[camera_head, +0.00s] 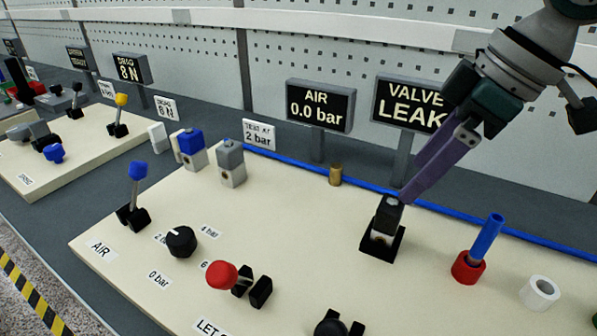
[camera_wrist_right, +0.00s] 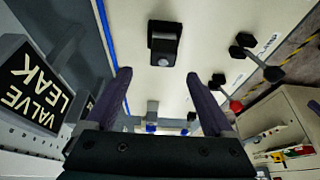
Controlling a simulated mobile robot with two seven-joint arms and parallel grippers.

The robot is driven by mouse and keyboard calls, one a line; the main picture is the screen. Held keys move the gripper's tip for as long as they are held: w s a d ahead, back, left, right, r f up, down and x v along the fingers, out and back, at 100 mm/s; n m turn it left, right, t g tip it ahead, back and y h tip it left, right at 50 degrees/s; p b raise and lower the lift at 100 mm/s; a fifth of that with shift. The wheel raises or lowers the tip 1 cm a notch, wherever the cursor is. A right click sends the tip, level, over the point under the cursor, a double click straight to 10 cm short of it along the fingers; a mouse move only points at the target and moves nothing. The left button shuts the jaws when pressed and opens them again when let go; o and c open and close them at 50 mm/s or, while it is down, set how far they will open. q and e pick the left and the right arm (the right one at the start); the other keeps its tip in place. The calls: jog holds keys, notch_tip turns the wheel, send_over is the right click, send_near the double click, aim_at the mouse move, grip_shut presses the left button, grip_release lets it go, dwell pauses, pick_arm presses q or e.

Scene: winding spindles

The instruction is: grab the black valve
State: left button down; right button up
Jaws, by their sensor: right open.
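The black valve (camera_head: 390,212), a small pale block with a black top, stands in a black square socket (camera_head: 382,243) on the cream board. It also shows in the right wrist view (camera_wrist_right: 164,44), ahead of the fingertips. My right gripper (camera_head: 405,198) comes down from the upper right, its purple fingers close beside the valve's top in the head view. In the right wrist view the gripper (camera_wrist_right: 160,78) has its two fingers wide apart with nothing between them. Whether a finger touches the valve cannot be told. My left gripper is out of view.
A blue-topped valve (camera_head: 191,150) and a grey-topped valve (camera_head: 230,163) stand at the back left. A brass piece (camera_head: 335,175), a red holder with a blue rod (camera_head: 488,238) and a white ring (camera_head: 539,292) are nearby. The VALVE LEAK sign (camera_head: 408,104) stands behind my right arm.

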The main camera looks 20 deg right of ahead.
aim_at(399, 203)
jog(key=x, duration=0.3)
jog(key=shift+a+f, duration=0.1)
jog(key=shift+f, duration=0.1)
jog(key=x, duration=0.3)
jog(key=s+x, duration=0.1)
jog(key=x, duration=0.1)
jog(key=shift+w+f, duration=0.15)
jog(key=shift+f, duration=0.25)
grip_shut()
